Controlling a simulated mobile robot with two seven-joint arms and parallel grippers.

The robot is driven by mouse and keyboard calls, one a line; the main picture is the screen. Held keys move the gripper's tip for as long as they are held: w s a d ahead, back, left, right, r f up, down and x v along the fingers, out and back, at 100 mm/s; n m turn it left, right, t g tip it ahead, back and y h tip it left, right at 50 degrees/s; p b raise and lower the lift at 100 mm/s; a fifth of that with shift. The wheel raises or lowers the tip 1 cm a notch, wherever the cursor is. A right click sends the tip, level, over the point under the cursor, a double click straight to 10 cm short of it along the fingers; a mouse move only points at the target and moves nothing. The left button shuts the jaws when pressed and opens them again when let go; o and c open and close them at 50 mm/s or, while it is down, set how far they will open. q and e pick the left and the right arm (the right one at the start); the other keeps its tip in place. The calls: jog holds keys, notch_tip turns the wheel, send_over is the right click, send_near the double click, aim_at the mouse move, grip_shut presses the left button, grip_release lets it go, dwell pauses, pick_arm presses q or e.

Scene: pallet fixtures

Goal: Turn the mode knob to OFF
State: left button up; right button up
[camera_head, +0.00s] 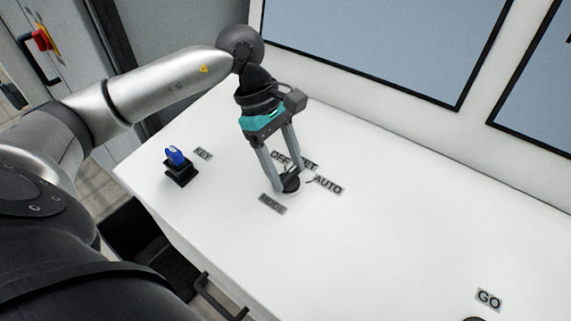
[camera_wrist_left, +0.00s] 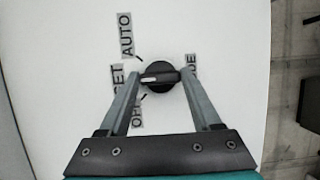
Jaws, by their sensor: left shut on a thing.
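The black mode knob (camera_head: 290,184) stands on the white panel top; it also shows in the left wrist view (camera_wrist_left: 165,74). Its white pointer mark faces left in the wrist view, toward the SET label (camera_wrist_left: 118,77), between AUTO (camera_wrist_left: 125,35) and OFF (camera_wrist_left: 138,112). My left gripper (camera_head: 287,183) comes down from above with its fingers on both sides of the knob, shut on it. The left finger partly covers SET and OFF. The MODE label (camera_head: 272,203) lies in front of the knob. My right gripper is not in view.
A blue key-like piece (camera_head: 176,155) stands in a black base (camera_head: 181,173) left of the knob, by the KEY label (camera_head: 203,154). A GO label (camera_head: 488,299) is at the lower right. Framed blue-grey panels (camera_head: 375,45) rise behind. The panel top right of the knob is largely clear.

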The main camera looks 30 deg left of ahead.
pick_arm(q)
jog(key=c, duration=0.4)
jog(key=shift+s+f+n+t+b, duration=0.1)
jog(key=shift+n+t+b, duration=0.3)
jog(key=shift+n+b, duration=0.7)
jog(key=shift+f+n+t+b, duration=0.1)
jog(key=shift+n+t+b, duration=0.3)
jog(key=shift+n+b, duration=0.65)
jog(key=n+t+b, duration=0.1)
jog(key=n+b, duration=0.1)
jog(key=n, duration=0.1)
jog(key=shift+s+r+y, duration=0.1)
jog(key=shift+y, duration=0.2)
jog(key=shift+r+n+t+b, duration=0.1)
jog(key=shift+n+t+b, duration=0.4)
jog(key=shift+n, duration=0.35)
jog(key=shift+y, duration=0.4)
jog(key=o, duration=1.4)
jog(key=shift+c, duration=0.2)
